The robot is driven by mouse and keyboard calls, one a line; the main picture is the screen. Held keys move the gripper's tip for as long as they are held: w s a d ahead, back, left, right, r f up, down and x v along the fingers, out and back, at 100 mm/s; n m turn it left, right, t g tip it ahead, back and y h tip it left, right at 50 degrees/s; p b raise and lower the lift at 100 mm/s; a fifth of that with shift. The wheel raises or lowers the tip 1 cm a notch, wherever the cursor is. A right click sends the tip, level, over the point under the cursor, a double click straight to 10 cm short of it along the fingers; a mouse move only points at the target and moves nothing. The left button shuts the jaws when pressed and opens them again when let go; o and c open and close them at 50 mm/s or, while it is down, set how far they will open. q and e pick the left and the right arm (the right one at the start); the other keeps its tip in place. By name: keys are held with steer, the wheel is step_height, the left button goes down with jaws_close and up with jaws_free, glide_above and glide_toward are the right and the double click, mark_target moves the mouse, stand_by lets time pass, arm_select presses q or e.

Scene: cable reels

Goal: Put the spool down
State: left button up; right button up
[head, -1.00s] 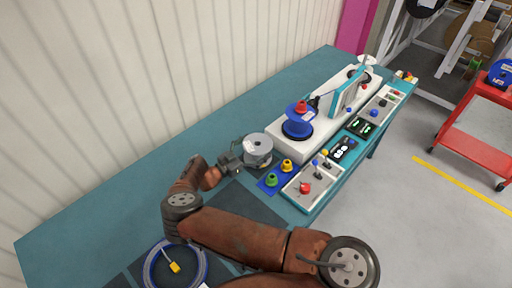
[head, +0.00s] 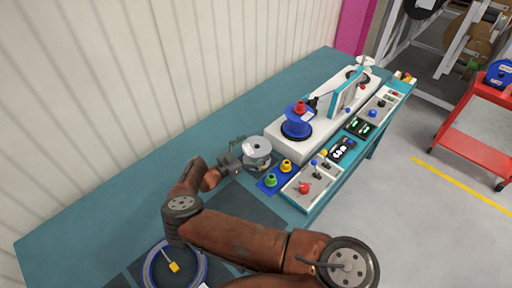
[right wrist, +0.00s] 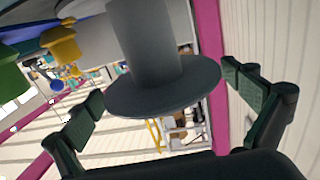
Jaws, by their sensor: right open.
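The grey spool (head: 257,147) stands upright on the teal table (head: 150,158), just left of the white machine. It also shows large in the right wrist view (right wrist: 155,60), with its round flange towards my jaws. My right gripper (head: 243,158) is at the spool's left side. In the right wrist view my right gripper (right wrist: 170,110) has its two fingers spread wide, with clear gaps between them and the spool. My left gripper is not in view.
The white machine (head: 290,140) with a blue spool (head: 297,122) stands right of the grey spool. A blue plate with green (head: 271,180) and yellow (head: 285,166) knobs is close in front. A cable coil (head: 152,268) lies at the bottom. The table's far left is clear.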

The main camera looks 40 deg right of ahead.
steer(key=shift+s+a+f, duration=0.15)
steer(key=shift+s+f, duration=0.1)
steer(key=shift+f, duration=0.55)
steer(key=shift+r, duration=0.1)
steer(key=a, duration=0.4)
steer(key=a+r, duration=0.1)
steer(key=a, duration=0.3)
steer(key=a+p, duration=0.1)
steer(key=a, duration=0.2)
steer(key=shift+w+a+r, duration=0.25)
steer(key=shift+a, duration=0.15)
